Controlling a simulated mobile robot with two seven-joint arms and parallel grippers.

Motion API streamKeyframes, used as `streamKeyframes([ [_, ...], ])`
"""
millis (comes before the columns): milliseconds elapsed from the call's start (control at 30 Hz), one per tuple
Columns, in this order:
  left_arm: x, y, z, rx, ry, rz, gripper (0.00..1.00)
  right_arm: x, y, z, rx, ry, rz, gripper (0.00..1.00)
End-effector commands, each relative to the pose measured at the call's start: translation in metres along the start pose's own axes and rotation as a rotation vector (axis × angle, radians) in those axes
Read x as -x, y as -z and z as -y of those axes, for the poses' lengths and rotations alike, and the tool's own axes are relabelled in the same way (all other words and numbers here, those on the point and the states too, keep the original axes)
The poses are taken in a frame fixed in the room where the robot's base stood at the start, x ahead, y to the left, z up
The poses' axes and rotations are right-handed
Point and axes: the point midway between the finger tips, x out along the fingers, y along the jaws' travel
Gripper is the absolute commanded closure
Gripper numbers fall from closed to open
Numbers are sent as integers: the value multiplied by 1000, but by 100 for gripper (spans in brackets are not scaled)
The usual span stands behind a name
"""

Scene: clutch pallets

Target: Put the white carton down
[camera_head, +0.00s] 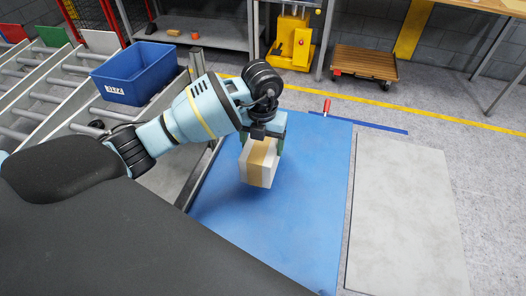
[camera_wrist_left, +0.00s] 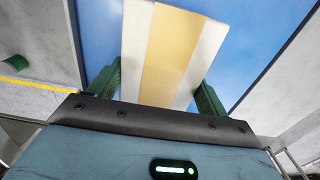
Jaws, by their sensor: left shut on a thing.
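The white carton (camera_head: 258,163) with a tan tape band is held by my left gripper (camera_head: 265,139) over the blue surface (camera_head: 310,215). In the left wrist view the carton (camera_wrist_left: 133,50) fills the space between the two green fingers of the left gripper (camera_wrist_left: 160,88), which press on its sides. The carton looks a little tilted in the head view. I cannot tell from these frames whether its underside touches the blue surface. My right gripper is not in view.
A pale grey panel (camera_head: 400,215) lies right of the blue surface. A blue bin (camera_head: 137,72) sits on the roller conveyor (camera_head: 45,97) at left. A small red object (camera_head: 326,107) stands at the blue surface's far edge. A wooden cart (camera_head: 364,64) stands beyond.

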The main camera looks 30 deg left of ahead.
Motion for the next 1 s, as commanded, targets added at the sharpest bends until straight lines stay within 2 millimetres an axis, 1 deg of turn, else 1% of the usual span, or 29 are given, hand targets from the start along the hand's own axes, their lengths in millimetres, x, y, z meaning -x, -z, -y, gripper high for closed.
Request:
streamKeyframes([
  [33, -12, 3, 4, -4, 2, -7, 57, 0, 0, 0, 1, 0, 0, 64],
  [100, -22, 3, 4, -5, 2, -6, 57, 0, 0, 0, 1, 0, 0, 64],
  [200, -31, 3, 3, -4, 2, -4, 57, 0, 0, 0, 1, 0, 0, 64],
  [667, -36, 2, 4, -5, 2, -2, 57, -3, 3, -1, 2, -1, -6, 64],
  [700, -36, 3, 4, -5, 1, -2, 18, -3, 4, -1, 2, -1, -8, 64],
  [833, -36, 3, 4, -5, 1, -2, 1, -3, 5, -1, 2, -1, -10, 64],
  [1000, -36, 3, 4, -5, 1, -3, 1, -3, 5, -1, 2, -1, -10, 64],
])
